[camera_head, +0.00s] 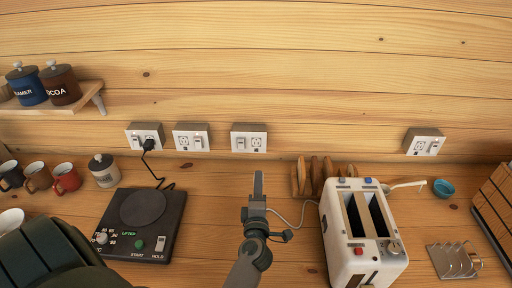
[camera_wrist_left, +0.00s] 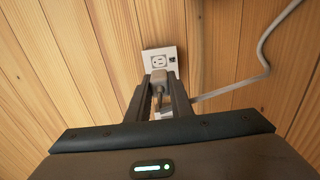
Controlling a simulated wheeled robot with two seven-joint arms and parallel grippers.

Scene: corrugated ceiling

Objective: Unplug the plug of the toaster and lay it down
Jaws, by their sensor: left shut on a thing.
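The white toaster (camera_head: 338,228) with two dark slots stands on the wooden counter at right of centre. Its pale cord (camera_head: 307,206) runs left to my left gripper (camera_head: 258,183), and also shows in the left wrist view (camera_wrist_left: 266,62). My left gripper is shut on the grey plug (camera_wrist_left: 158,89), which sits between its fingers in the wrist view. Beyond the fingertips is a wall outlet (camera_wrist_left: 151,53), its socket visible and bare. In the head view this outlet (camera_head: 249,129) shows above my gripper, with nothing in it. The plug looks apart from it. My right gripper is not in view.
A hot plate (camera_head: 170,215) stands to the left, its black plug in the left outlet (camera_head: 135,130). Mugs and a jar (camera_head: 104,172) are further left. A wooden rack (camera_head: 300,182) is behind the toaster; a wire rack (camera_head: 450,260) is at right. Counter between hot plate and toaster is mostly clear.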

